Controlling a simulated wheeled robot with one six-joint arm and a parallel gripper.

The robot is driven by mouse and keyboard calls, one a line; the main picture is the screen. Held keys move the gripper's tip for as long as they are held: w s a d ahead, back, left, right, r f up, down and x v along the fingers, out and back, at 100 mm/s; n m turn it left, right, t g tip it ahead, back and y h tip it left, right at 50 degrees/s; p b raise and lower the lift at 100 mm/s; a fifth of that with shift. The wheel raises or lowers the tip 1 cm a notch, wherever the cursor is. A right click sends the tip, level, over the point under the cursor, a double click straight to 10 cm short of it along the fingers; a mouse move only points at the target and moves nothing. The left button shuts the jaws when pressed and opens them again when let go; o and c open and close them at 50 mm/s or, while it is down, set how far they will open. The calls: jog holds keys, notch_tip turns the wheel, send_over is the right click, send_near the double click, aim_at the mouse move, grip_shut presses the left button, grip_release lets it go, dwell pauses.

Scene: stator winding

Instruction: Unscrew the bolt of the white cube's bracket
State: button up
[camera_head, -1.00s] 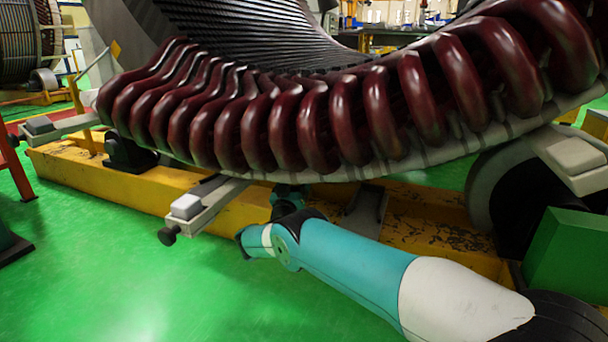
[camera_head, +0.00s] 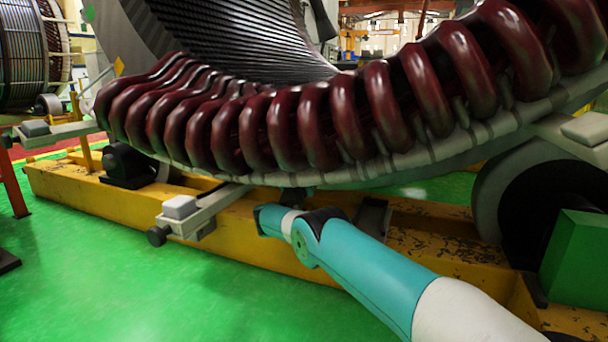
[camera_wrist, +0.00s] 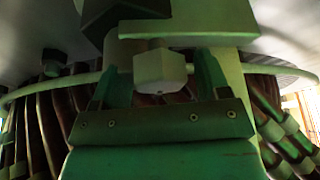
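In the head view a white cube (camera_head: 180,207) sits on a grey bracket (camera_head: 212,208) under the red-brown coils. My teal wrist is just right of this bracket; my gripper is hidden there. In the wrist view my gripper (camera_wrist: 157,80) has its two green fingers apart. A pale faceted block (camera_wrist: 160,68) with a small stub on its right side shows between them, with gaps at both sides. I cannot tell whether this block is the cube or another part.
The coils (camera_head: 330,120) of the big stator hang close above my arm. A yellow beam (camera_head: 100,195) runs below the bracket. The green floor (camera_head: 110,280) at front left is clear.

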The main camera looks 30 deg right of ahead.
jog(key=c, duration=0.8)
jog(key=shift+o, duration=0.3)
jog(key=n+p, duration=0.1)
jog(key=n+t+y+p, duration=0.1)
jog(key=p, duration=0.1)
jog(key=shift+r, duration=0.35)
jog(key=shift+a+f+n+y+p, duration=0.15)
jog(key=shift+n+y+p, duration=0.35)
jog(key=shift+n+p, duration=0.45)
jog(key=shift+f+n, duration=0.2)
jog(key=shift+n, duration=0.25)
jog(key=o, duration=0.9)
jog(key=shift+c, duration=0.2)
jog(key=shift+o, duration=0.3)
